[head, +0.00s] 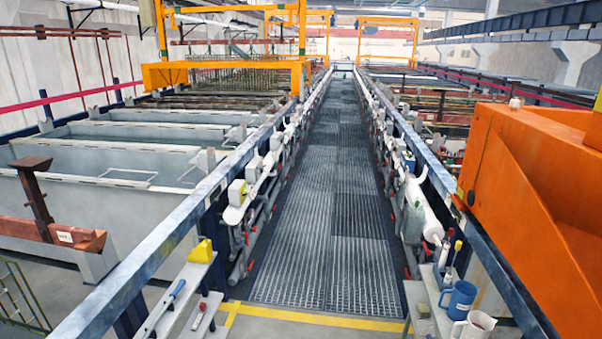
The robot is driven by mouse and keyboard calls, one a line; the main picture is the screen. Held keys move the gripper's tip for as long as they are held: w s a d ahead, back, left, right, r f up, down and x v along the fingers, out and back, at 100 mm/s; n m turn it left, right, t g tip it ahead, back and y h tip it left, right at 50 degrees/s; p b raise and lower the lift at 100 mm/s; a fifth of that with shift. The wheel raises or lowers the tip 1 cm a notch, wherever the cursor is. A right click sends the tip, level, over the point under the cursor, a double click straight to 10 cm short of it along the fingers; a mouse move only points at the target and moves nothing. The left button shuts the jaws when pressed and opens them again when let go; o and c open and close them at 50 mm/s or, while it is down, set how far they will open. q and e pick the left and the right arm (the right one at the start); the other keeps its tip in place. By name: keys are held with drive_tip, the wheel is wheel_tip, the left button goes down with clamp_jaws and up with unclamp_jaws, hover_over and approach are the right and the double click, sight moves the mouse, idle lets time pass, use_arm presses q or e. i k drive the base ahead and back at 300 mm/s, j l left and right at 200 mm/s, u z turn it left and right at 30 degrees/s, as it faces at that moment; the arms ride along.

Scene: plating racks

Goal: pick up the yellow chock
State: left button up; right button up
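The yellow chock (202,251) is a small wedge-like block. It sits at the far end of a narrow grey shelf (186,288) at the lower left, beside the blue rail. No gripper and no part of my arms shows in the head view.
A blue-handled tool (170,295) and a small red-and-white item (199,316) lie near the chock. A blue mug (460,299) and a white jug (474,325) stand at lower right. An orange machine (535,190) fills the right side. The grated walkway (330,220) is clear.

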sight(201, 253)
drive_tip(key=i, duration=0.75)
drive_tip(key=i+l+u, duration=0.15)
drive_tip(key=i, duration=0.6)
drive_tip(key=i+l, duration=0.15)
drive_tip(key=i, duration=0.55)
drive_tip(key=i+j+u, duration=0.05)
